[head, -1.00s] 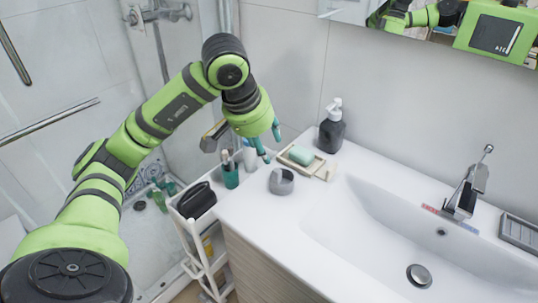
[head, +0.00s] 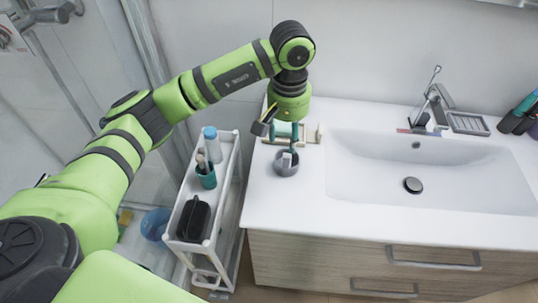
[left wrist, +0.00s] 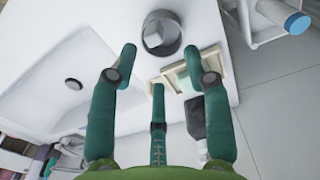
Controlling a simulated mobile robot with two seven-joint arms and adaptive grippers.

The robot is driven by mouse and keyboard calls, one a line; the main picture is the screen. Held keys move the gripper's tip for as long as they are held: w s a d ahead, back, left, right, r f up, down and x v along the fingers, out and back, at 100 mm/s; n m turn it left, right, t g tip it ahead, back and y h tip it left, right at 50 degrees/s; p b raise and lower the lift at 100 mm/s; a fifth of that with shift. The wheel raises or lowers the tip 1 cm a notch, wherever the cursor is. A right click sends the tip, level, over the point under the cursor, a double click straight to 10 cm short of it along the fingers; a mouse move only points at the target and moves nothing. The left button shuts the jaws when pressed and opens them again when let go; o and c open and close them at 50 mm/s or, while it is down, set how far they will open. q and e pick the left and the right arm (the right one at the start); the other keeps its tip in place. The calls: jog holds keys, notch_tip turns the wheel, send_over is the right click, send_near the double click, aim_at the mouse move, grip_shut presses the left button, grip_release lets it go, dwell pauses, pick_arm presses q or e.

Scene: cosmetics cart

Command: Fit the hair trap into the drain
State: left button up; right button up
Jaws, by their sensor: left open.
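No hair trap can be told for certain. A grey round cup (head: 286,165) stands at the counter's left end, with a small pale block (head: 287,158) in it. The cup also shows in the left wrist view (left wrist: 163,47), ahead of my fingers, with the block inside (left wrist: 154,38). The basin's drain (head: 413,185) has a dark round plug; it also shows in the left wrist view (left wrist: 74,84). My left gripper (head: 284,133) is open and empty above the counter, just behind the cup; its spread fingers show in the left wrist view (left wrist: 160,60). My right gripper is out of view.
A wooden soap tray (head: 312,137) lies behind the cup, partly hidden by my gripper. A white cart (head: 222,205) with a teal cup (head: 206,176) and a black case (head: 193,218) stands left of the counter. The faucet (head: 425,110) is behind the basin.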

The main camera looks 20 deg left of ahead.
aim_at(287, 155)
pick_arm(q)
jog(key=shift+d+f+p, duration=0.2)
jog(key=shift+f+p, duration=0.15)
jog(key=shift+f, duration=0.05)
jog(key=shift+s+d+f+p, duration=0.1)
jog(key=shift+d+f+p, duration=0.15)
jog(key=shift+f+p, duration=0.35)
jog(key=shift+d+f+p, duration=0.2)
jog(key=shift+f+p, duration=0.3)
jog(key=shift+f, duration=0.15)
jog(key=f, duration=0.1)
jog(key=f+p, duration=0.1)
jog(key=f, duration=0.1)
jog(key=shift+s+a+f+p, duration=0.15)
jog(key=shift+s+a+p, duration=0.05)
jog(key=shift+a+p, duration=0.1)
jog(key=shift+f, duration=0.2)
jog(key=shift+w+d+f, duration=0.1)
grip_shut()
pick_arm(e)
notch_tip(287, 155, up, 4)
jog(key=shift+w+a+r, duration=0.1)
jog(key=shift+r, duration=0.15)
